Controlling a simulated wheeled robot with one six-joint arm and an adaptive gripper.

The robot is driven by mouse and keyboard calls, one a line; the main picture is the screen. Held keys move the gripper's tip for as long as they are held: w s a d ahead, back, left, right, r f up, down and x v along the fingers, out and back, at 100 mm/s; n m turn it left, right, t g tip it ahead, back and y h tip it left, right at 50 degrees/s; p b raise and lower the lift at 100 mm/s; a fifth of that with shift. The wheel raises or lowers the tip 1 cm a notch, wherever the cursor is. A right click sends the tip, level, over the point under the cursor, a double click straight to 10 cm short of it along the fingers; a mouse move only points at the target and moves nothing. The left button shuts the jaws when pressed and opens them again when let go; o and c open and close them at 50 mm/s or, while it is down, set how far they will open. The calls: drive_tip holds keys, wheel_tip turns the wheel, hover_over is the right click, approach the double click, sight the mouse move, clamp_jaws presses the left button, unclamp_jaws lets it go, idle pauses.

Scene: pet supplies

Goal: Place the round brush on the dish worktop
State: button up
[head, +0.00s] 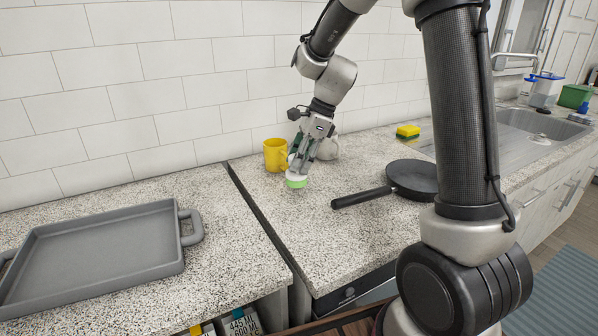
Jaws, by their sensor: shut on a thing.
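My gripper (299,164) is shut on the round brush (297,181), which has a pale upper part and a green underside. The gripper points down and holds the brush over the speckled worktop (300,228), just right of the dark gap between the two counters. The green underside is at or very near the surface; I cannot tell whether it touches. The fingers hide part of the brush's top.
A yellow mug (275,154) stands close behind-left of the brush, with a pale rounded object (329,148) behind-right. A black frying pan (412,177) lies to the right. A yellow-green sponge (407,131) lies near the sink (530,130). A grey tray (105,250) occupies the left counter.

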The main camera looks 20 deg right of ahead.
drive_tip(key=shift+f, duration=1.6)
drive_tip(key=o, duration=1.1)
drive_tip(key=shift+f, duration=0.1)
drive_tip(key=w+v, duration=0.1)
drive_tip(key=v, duration=1.1)
drive_tip(key=s+d+r+n+t+h, duration=0.1)
drive_tip(key=s+d+n, duration=0.2)
drive_tip(key=s+n, duration=0.3)
drive_tip(key=s+d+r+n+t+h, duration=0.1)
drive_tip(key=s+d+n+h, duration=0.1)
drive_tip(key=s+n, duration=0.5)
drive_tip(key=s+d+r+n+t+h, duration=0.1)
drive_tip(key=s+d+n, duration=0.3)
drive_tip(key=s, duration=1)
drive_tip(key=shift+s+d+r+n+t+h, duration=0.1)
drive_tip(key=shift+r+n+t+h, duration=0.1)
drive_tip(key=shift+n, duration=0.4)
drive_tip(key=shift+s+d+r+n+t+h, duration=0.1)
drive_tip(key=shift+r+n+t, duration=0.15)
drive_tip(key=shift+n, duration=0.35)
